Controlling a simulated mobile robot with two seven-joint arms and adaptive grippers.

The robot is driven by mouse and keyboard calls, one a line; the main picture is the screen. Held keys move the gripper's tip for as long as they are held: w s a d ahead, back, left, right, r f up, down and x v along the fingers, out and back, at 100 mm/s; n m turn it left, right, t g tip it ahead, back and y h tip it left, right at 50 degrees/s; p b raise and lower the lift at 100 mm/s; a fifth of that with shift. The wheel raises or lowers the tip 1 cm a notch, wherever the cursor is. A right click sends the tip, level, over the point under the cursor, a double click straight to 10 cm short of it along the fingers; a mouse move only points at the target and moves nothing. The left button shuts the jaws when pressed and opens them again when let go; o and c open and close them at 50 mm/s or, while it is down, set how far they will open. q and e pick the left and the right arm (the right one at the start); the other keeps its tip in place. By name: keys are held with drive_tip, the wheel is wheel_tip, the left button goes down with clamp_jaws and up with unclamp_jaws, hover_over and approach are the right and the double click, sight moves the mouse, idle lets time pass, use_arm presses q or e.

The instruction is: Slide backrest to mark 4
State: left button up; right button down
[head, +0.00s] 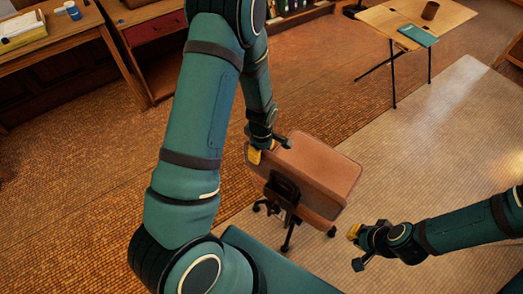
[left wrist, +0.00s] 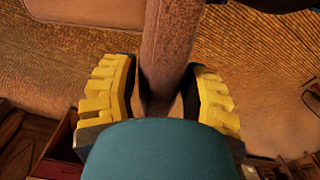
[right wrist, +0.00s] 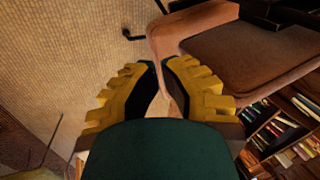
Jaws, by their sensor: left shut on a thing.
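The office chair's brown backrest (head: 325,208) is the near strip of the chair in the head view, with a black bracket (head: 282,190) on the side facing me. My left gripper (head: 262,150) is shut on its left end. In the left wrist view the backrest (left wrist: 166,45) runs edge-on between the yellow fingers. My right gripper (head: 355,236) is apart from the chair, to its lower right. In the right wrist view its fingers (right wrist: 160,66) show a narrow gap with nothing held. No height marks can be made out; my left arm hides part of the view.
The brown seat (head: 318,162) lies beyond the backrest, above a black wheeled base (head: 288,235). A drafting table (head: 440,20) stands at the back right, and wooden desks (head: 50,40) at the back left. The pale tiled floor (head: 430,130) right of the chair is clear.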

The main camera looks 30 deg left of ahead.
use_arm(q)
wheel_tip(320, 180, up, 5)
drive_tip(key=p, duration=0.2)
drive_tip(key=shift+w+f+p, duration=0.1)
drive_tip(key=shift+f+p, duration=0.1)
drive_tip(key=shift+p, duration=0.1)
drive_tip(key=shift+f, duration=0.1)
drive_tip(key=o, duration=1.3)
wheel_tip(320, 180, up, 12)
